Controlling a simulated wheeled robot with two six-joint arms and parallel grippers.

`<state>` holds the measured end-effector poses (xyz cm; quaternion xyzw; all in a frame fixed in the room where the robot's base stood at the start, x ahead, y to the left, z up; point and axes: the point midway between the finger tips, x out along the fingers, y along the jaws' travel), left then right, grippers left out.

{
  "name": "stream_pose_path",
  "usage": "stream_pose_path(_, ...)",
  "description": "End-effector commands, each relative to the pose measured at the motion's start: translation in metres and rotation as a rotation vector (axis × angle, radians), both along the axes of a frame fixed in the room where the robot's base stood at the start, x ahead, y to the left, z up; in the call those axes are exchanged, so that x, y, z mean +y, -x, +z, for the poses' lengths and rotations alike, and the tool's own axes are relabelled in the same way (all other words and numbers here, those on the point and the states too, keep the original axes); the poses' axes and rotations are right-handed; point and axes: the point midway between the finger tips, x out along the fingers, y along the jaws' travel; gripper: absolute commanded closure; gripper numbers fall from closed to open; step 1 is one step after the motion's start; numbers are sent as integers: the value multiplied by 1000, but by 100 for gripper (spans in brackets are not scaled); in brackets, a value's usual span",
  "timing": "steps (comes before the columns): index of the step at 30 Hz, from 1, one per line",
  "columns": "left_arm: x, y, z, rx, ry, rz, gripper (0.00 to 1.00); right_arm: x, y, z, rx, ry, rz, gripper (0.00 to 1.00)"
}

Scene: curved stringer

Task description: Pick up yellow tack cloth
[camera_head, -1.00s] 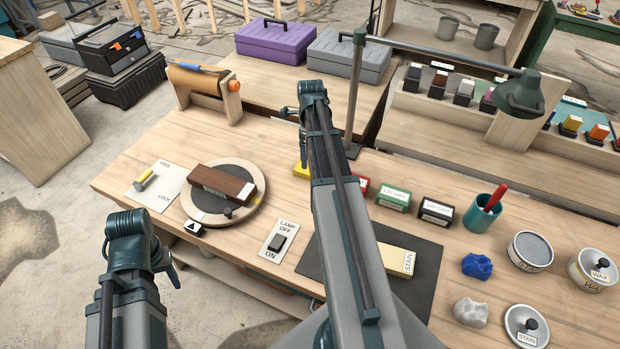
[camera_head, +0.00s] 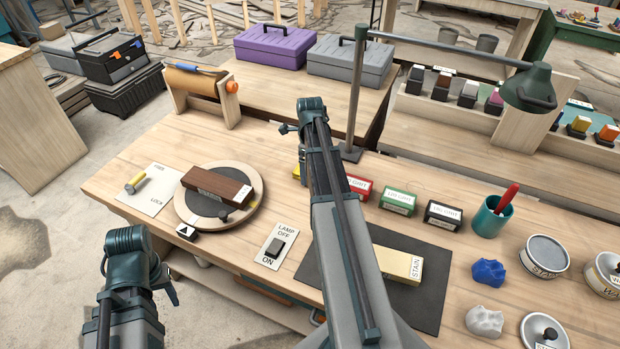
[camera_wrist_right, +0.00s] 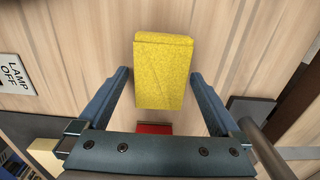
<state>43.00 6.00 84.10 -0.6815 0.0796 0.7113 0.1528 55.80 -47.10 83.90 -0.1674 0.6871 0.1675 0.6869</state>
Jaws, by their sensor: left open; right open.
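A yellow, rough-surfaced, block-like thing (camera_wrist_right: 164,70) lies on the wooden bench in the right wrist view. I take it for the yellow tack cloth, though no label on it shows. In the head view only a sliver of yellow (camera_head: 296,170) shows beside my right arm. My right gripper (camera_wrist_right: 160,76) is open above it, one finger on each side in the picture, with gaps between fingers and yellow thing. My left gripper (camera_head: 171,288) is open and empty at the bench's front left; its fingers are hardly visible.
Red (camera_head: 358,187), green (camera_head: 397,201) and black (camera_head: 442,215) labelled blocks stand right of my right arm. A lamp pole (camera_head: 354,100) rises close behind them. A round turntable (camera_head: 188,207) bears a brown block. A dark mat (camera_head: 432,300) lies in front.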

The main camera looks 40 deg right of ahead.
Motion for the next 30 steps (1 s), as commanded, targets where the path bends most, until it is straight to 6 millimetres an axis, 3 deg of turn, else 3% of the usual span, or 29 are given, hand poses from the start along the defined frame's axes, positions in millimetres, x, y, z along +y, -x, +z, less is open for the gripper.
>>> stream_pose_path(4, 0, 0, 1, 0, 0, 0, 50, 0, 0, 1, 0, 0, 0, 4)
stream_pose_path(16, 0, 0, 1, 0, 0, 0, 50, 0, 0, 1, 0, 0, 0, 74)
stream_pose_path(24, 0, 0, 3, 0, 0, 0, 50, 0, 0, 3, 0, 0, 0, 74)
stream_pose_path(30, 0, 0, 14, 0, 0, 0, 50, 0, 0, 15, 0, 0, 0, 74)
